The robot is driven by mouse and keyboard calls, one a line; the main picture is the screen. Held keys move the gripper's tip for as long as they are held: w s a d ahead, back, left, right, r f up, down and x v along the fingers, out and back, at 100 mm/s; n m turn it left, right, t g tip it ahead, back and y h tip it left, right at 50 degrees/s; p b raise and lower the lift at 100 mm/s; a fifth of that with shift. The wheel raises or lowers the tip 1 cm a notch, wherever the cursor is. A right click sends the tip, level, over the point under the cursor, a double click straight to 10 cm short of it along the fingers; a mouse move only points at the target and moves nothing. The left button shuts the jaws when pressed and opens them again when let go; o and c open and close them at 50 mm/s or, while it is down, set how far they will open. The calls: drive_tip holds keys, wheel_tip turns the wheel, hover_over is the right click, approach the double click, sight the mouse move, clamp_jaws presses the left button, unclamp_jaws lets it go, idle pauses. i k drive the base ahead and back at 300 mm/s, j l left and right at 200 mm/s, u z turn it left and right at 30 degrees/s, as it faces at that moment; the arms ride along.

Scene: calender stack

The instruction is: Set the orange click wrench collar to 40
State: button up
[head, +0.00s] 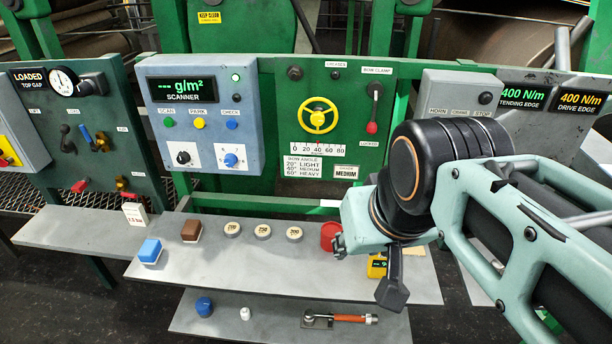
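The orange click wrench (340,318) lies flat on the lower shelf, with its dark head at the left and its orange-red handle to the right. A metal and reddish end (371,319) is at the handle's right tip; any collar scale is too small to read. My gripper (388,284) hangs above the right part of the upper shelf, above and to the right of the wrench and apart from it. A dark finger points down. The arm and viewing angle hide whether the fingers are apart, and I see nothing held.
The upper shelf (200,262) carries a blue block (150,251), a brown block (191,230), three round weights (263,232), a red cup (330,235) and a yellow device (377,267). The lower shelf (270,330) also holds a blue cap (204,306) and a small white item (245,313). Control panels stand behind.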

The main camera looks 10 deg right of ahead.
sight(370, 319)
drive_tip(key=k+l+u, duration=0.1)
drive_tip(key=l, duration=0.3)
drive_tip(key=k+l+u, duration=0.1)
drive_tip(key=l, duration=0.25)
drive_tip(key=k+l+u, duration=0.15)
drive_tip(key=l, duration=0.25)
drive_tip(key=k+l+u, duration=0.1)
drive_tip(key=l, duration=0.25)
drive_tip(key=k+l+u, duration=0.1)
drive_tip(key=l, duration=0.2)
drive_tip(key=k, duration=0.6)
drive_tip(key=i+l+u, duration=0.25)
drive_tip(key=i+l, duration=0.15)
drive_tip(key=i+l+u, duration=0.25)
drive_tip(key=i+l, duration=0.3)
